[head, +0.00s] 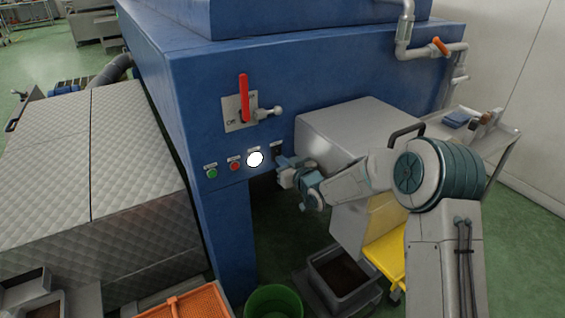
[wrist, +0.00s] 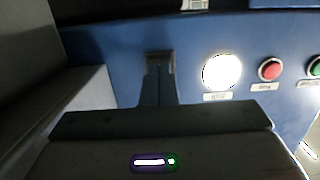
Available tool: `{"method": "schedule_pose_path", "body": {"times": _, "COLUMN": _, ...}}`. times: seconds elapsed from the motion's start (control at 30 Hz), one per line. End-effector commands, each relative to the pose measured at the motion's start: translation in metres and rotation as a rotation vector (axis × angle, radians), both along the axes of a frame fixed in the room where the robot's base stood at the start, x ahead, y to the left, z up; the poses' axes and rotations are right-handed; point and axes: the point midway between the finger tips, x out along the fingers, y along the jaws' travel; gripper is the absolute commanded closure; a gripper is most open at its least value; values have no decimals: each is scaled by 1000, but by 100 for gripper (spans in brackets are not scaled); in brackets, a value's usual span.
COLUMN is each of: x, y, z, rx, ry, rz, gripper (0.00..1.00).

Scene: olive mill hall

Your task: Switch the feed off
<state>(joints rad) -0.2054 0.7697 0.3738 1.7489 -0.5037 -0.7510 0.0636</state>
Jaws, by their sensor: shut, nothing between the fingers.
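The controls sit in a row on the blue machine (head: 330,70): a green button (head: 211,173), a red button (head: 235,166), a lit white lamp (head: 255,159) and a small dark switch (head: 277,147). My gripper (head: 280,162) is shut and empty at the dark switch. In the wrist view, its fingertips (wrist: 159,70) overlap the lower part of the switch (wrist: 160,56); I cannot tell if they touch. The lamp (wrist: 221,71) glows beside them. Labels are too small to read, and the switch's position is unclear. A red lever (head: 244,98) on a plate points up.
A grey metal box (head: 350,128) juts out right of the controls, close to my gripper. A grey crate (head: 345,275), a green bucket (head: 272,302) and an orange crate (head: 190,304) stand below. A quilted metal housing (head: 130,160) is on the left.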

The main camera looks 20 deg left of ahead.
Motion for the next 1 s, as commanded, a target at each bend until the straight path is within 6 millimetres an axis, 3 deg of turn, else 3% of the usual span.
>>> {"method": "schedule_pose_path", "body": {"times": 0.7, "x": 5, "y": 9, "z": -10, "rx": 56, "ry": -49, "rz": 2, "gripper": 100}}
{"method": "schedule_pose_path", "body": {"times": 0.77, "x": 5, "y": 9, "z": -3, "rx": 56, "ry": -48, "rz": 3, "gripper": 100}}
{"method": "schedule_pose_path", "body": {"times": 1.0, "x": 3, "y": 9, "z": -2, "rx": 56, "ry": -48, "rz": 4, "gripper": 100}}
